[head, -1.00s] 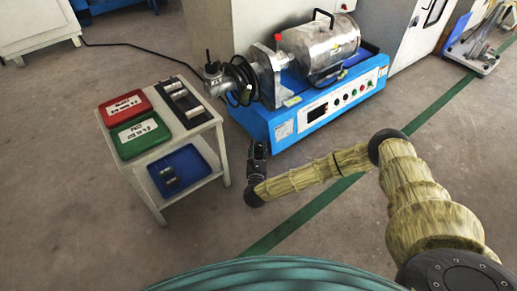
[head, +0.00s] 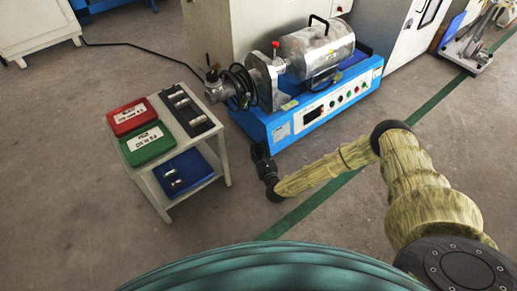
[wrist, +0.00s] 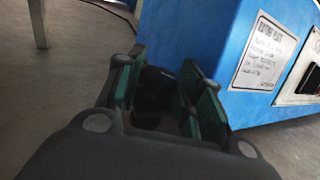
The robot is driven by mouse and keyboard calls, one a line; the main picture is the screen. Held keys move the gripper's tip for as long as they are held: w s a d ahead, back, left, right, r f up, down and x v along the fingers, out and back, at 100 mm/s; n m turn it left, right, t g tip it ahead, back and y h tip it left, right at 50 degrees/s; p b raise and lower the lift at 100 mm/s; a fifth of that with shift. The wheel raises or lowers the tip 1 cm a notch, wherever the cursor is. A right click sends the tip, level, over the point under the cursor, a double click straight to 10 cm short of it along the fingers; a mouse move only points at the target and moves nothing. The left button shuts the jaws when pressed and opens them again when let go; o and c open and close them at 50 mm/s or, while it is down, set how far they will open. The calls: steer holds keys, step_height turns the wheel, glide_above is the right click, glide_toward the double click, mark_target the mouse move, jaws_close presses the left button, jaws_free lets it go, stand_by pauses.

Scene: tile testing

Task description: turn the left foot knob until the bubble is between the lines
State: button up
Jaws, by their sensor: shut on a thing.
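The blue test machine (head: 330,118) stands on the floor, with a metal cylinder (head: 318,50) on top. My gripper (head: 260,152) is low at its front left corner. In the wrist view, the green-padded fingers of my gripper (wrist: 165,95) are shut on a dark, rounded thing (wrist: 154,84) beside the blue housing, at the place of the left foot knob. The fingers hide much of it, so its shape is hard to tell. I cannot make out the bubble or its lines in either view.
A white two-level cart (head: 212,140) stands left of my gripper, with a red tray (head: 130,116), a green tray (head: 146,143) and a dark holder (head: 190,110) on top. A blue tray (head: 205,172) lies below. The floor in front is clear.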

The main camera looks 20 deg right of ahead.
steer(key=o, duration=0.7)
steer(key=shift+f+b, duration=0.2)
steer(key=shift+b, duration=0.2)
steer(key=h+b, duration=0.1)
steer(key=m+h+b, duration=0.1)
steer(key=shift+a+f+m+h, duration=0.1)
steer(key=shift+a+m+h, duration=0.1)
steer(key=shift+m+h, duration=0.1)
steer(key=m+h+b, duration=0.2)
steer(key=b, duration=0.2)
steer(key=shift+a+g+h, duration=0.15)
steer(key=shift+g+h, duration=0.15)
steer(key=shift+g, duration=0.1)
steer(key=shift+w+m+g+h+b, duration=0.1)
steer(key=shift+m+g+h+b, duration=0.25)
steer(key=shift+h+b, duration=0.6)
